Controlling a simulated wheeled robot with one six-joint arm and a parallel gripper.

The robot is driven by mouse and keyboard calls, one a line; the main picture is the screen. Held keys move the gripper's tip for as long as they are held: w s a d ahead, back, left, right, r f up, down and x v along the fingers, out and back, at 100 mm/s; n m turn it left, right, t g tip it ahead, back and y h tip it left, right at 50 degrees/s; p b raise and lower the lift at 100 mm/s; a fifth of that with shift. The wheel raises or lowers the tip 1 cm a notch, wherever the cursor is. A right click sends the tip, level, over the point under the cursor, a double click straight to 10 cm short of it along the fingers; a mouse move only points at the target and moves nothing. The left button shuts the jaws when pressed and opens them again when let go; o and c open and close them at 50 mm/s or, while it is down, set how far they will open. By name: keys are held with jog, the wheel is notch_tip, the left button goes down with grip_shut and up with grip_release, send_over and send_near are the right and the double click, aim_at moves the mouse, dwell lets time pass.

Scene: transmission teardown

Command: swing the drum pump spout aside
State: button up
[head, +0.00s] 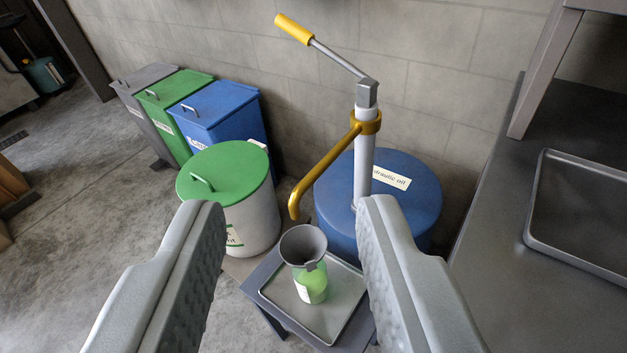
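The drum pump spout (326,170) is a yellow bent tube. It runs from a yellow collar on the pump's pale post (363,155) down to the left, and its tip hangs above a grey funnel (303,244). The pump stands on a blue drum (405,217) labelled "hydraulic oil". The pump's lever has a yellow grip (294,29) and points up to the left. The funnel sits in a green container (311,284). My gripper (292,215) is open and empty, its fingers wide apart in the foreground. The right finger hides part of the drum's lower front.
The green container stands in a grey tray (340,318) on a small stand. A white bin with a green lid (228,172) stands left of the drum, with blue, green and grey bins behind it. A dark workbench with a tray (585,258) is at right. The wall is close behind.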

jog(key=w+f+m+g, duration=0.3)
jog(key=w+g, duration=0.2)
jog(key=w, duration=0.7)
jog(key=m+g+h, duration=0.1)
jog(key=m+g, duration=0.3)
jog(key=g, duration=0.1)
send_near(322, 165)
jog(key=shift+g, duration=0.3)
jog(key=x, duration=0.8)
jog(key=shift+w, duration=0.35)
jog(key=shift+c, duration=0.2)
grip_shut()
